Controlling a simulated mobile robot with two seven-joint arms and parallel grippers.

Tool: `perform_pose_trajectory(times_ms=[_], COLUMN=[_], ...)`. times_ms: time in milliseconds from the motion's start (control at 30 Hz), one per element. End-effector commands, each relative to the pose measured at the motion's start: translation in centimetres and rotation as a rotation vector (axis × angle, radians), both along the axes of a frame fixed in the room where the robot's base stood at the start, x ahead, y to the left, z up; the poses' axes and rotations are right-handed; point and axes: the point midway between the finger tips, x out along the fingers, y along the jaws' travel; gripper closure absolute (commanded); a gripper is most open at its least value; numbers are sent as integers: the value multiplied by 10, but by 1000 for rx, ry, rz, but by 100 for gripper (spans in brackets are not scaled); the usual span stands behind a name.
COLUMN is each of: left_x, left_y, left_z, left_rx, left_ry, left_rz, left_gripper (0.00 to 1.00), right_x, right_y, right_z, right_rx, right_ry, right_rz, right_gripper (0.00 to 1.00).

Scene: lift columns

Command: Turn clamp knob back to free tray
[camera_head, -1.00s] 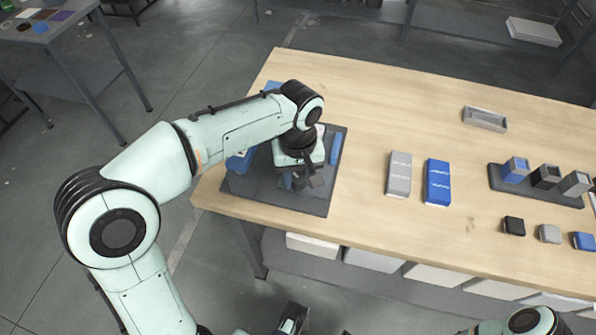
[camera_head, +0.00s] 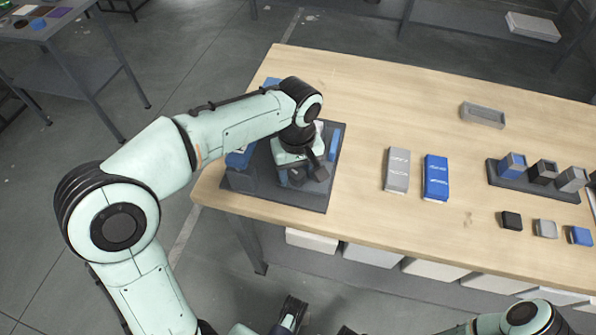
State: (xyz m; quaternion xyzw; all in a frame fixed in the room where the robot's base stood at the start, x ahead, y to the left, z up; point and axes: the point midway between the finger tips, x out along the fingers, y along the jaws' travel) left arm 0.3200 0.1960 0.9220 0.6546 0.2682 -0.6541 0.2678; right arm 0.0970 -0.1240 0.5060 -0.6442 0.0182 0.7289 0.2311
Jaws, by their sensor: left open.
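My left gripper (camera_head: 308,176) points down over the dark grey base plate (camera_head: 308,202) at the left end of the wooden table. Its jaws are open, with a dark finger turned toward the right. The clamp knob cannot be made out; my gripper and wrist cover the middle of the plate. Whether the fingers touch the knob cannot be told. A blue part (camera_head: 240,158) shows left of my wrist and a narrow blue part (camera_head: 335,146) right of it, both on the plate. The tray cannot be clearly told from these parts.
A grey box (camera_head: 397,170) and a blue box (camera_head: 436,178) lie right of the plate. A dark rack (camera_head: 540,188) with cubes, several loose small blocks (camera_head: 511,220) and a grey open bin (camera_head: 482,115) are farther right. The wooden table (camera_head: 400,90) is bare behind the boxes.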

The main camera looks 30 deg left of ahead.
Motion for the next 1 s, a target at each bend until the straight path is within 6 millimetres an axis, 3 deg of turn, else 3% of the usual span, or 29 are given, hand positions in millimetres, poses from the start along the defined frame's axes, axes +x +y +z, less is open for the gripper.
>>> perform_pose_trajectory(times_ms=[733, 1000], left_x=[0, 0], left_y=[0, 0], left_z=[66, 69], left_rx=[-1, -1], left_ry=[-1, 1], left_rz=[0, 0], left_gripper=[43, 43], right_x=[-6, -5], right_y=[0, 0], right_z=[53, 56], right_rx=[7, 8], right_ry=[43, 42], right_rz=[12, 11], right_gripper=[43, 43])
